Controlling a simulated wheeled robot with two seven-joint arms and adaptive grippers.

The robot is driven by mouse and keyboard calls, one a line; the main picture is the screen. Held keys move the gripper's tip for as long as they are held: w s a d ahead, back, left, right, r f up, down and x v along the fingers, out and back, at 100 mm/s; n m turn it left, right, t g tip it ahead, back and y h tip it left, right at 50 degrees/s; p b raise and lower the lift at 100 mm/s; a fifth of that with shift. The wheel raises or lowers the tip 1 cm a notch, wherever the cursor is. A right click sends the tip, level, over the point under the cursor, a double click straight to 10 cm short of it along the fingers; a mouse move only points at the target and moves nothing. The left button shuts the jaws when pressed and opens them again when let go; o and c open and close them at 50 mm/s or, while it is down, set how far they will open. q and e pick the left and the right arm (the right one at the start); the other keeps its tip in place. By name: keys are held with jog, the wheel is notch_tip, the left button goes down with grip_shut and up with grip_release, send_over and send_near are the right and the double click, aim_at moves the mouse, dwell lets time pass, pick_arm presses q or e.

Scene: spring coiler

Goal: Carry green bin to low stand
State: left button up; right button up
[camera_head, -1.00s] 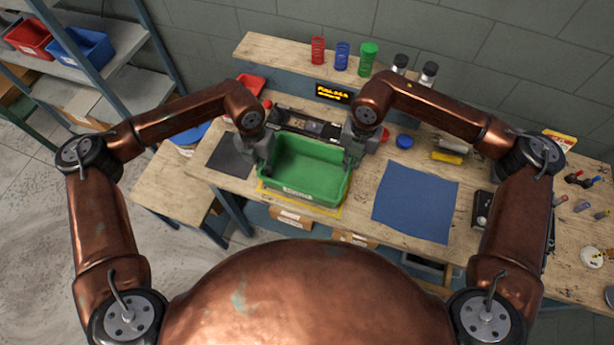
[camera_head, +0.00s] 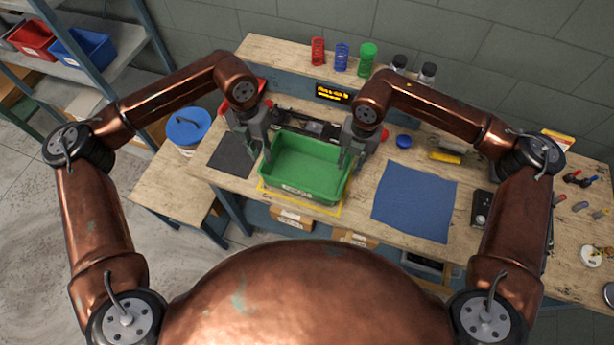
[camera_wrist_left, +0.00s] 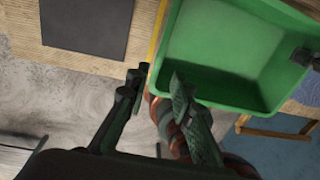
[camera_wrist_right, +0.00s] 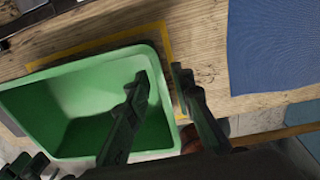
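The green bin (camera_head: 306,170) sits empty and upright on the workbench, over a yellow outline at the front edge. My left gripper (camera_head: 258,148) is open at the bin's left wall; in the left wrist view its fingers (camera_wrist_left: 156,82) are apart, one overlapping the bin (camera_wrist_left: 225,50). My right gripper (camera_head: 357,152) is at the right wall; in the right wrist view its fingers (camera_wrist_right: 160,78) are apart, one inside the bin (camera_wrist_right: 75,90) and one outside. I cannot tell whether either touches the wall. A low wooden stand (camera_head: 165,195) is left of the bench.
A bucket with a blue lid (camera_head: 188,126) stands by the low stand's back. A dark mat (camera_head: 232,157) and a blue mat (camera_head: 415,200) flank the bin. A machine (camera_head: 308,124) lies behind it. The low stand's front is clear.

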jog(key=shift+w+f, duration=0.25)
jog(key=shift+w, duration=0.35)
jog(key=shift+s+r, duration=0.25)
jog(key=shift+r, duration=0.2)
pick_arm(q)
jog(key=w+a+r, duration=0.1)
jog(key=a+r, duration=0.3)
jog(key=a, duration=0.1)
jog(key=shift+w+a, duration=0.15)
jog(key=shift+w, duration=0.2)
pick_arm(e)
notch_tip(320, 180, up, 11)
jog(key=w, duration=0.1)
jog(key=shift+d, duration=0.4)
jog(key=shift+r, duration=0.15)
